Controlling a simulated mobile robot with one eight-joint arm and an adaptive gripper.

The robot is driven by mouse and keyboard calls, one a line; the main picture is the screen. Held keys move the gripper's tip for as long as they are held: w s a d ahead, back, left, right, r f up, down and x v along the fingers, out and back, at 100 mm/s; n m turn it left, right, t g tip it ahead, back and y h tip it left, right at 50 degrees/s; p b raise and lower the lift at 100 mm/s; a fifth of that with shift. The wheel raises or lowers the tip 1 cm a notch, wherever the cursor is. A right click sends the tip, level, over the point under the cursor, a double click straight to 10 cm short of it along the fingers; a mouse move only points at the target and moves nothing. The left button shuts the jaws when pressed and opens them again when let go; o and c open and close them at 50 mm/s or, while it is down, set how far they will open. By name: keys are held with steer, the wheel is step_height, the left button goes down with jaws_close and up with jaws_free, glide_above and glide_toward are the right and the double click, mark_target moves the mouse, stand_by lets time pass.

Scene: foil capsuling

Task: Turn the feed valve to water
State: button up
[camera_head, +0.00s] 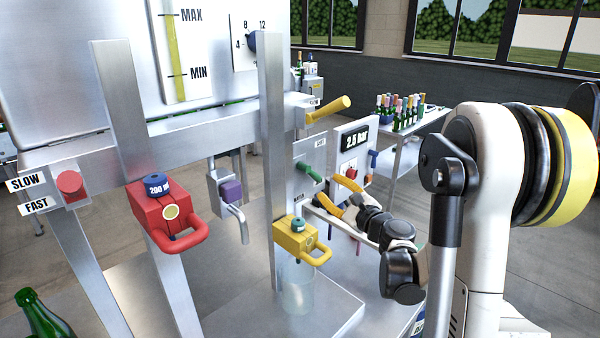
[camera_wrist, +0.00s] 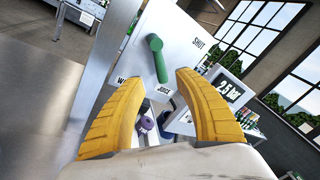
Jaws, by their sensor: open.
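The feed valve has a green handle (camera_head: 310,172) on a pale metal panel (camera_head: 303,152). In the wrist view the green handle (camera_wrist: 160,62) runs down from its elbow, and its lower end is near the JUICE label (camera_wrist: 163,90). The SHUT label (camera_wrist: 199,43) is at the upper right. A label starting with W (camera_wrist: 121,80) is at the lower left, partly hidden by a finger. My gripper (camera_head: 328,199) has yellow fingers and is open and empty, in front of and below the handle. In the wrist view the handle shows between the open fingers (camera_wrist: 160,78).
A steel post (camera_head: 272,130) stands just left of the panel. A yellow tap (camera_head: 296,240) is below, and a yellow lever (camera_head: 330,110) sticks out above. A box with a 2.5 bar display (camera_head: 353,140) stands close behind on the right. A red tap (camera_head: 170,210) is farther left.

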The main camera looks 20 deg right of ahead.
mark_target(314, 175)
steer(key=w, duration=0.3)
steer(key=w+b, duration=0.1)
steer(key=w, duration=0.6)
steer(key=shift+a+b, duration=0.35)
jaws_close()
